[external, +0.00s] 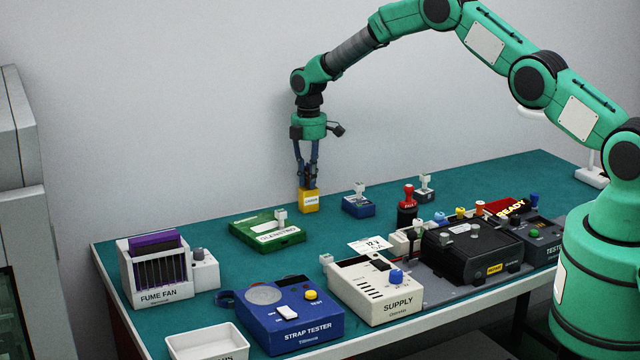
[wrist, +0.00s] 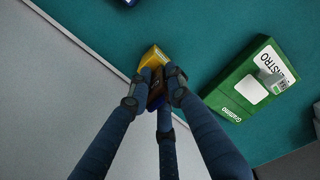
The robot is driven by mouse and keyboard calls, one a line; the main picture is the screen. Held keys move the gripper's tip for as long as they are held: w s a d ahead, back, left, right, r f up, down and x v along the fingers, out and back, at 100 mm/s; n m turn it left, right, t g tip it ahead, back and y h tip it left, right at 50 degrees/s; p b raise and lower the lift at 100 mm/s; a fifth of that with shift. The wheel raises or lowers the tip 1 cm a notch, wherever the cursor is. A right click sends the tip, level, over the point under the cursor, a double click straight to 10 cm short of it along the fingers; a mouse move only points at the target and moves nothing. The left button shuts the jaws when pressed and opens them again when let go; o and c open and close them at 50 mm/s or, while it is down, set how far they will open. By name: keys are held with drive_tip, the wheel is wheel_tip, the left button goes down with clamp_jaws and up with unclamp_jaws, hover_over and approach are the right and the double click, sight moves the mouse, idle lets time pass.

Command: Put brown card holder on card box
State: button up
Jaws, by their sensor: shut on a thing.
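My gripper (external: 308,184) points down at the back of the green table, left of its middle. Its fingers are shut on a small brown thing, the brown card holder, which shows between the fingertips in the wrist view (wrist: 155,91) and is mostly hidden by them. A yellow box (external: 311,204) with a white label, seemingly the card box, is directly below the fingertips. It also shows in the wrist view (wrist: 152,56) just beyond the fingers. I cannot tell whether the holder touches the box.
A green case (external: 262,238) lies to the front left of the yellow box, and a small blue box (external: 358,206) stands to its right.

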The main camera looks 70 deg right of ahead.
drive_tip(key=shift+f, duration=0.15)
drive_tip(key=o, duration=0.9)
wheel_tip(320, 180, up, 12)
drive_tip(key=shift+r, duration=0.2)
idle(0.6)
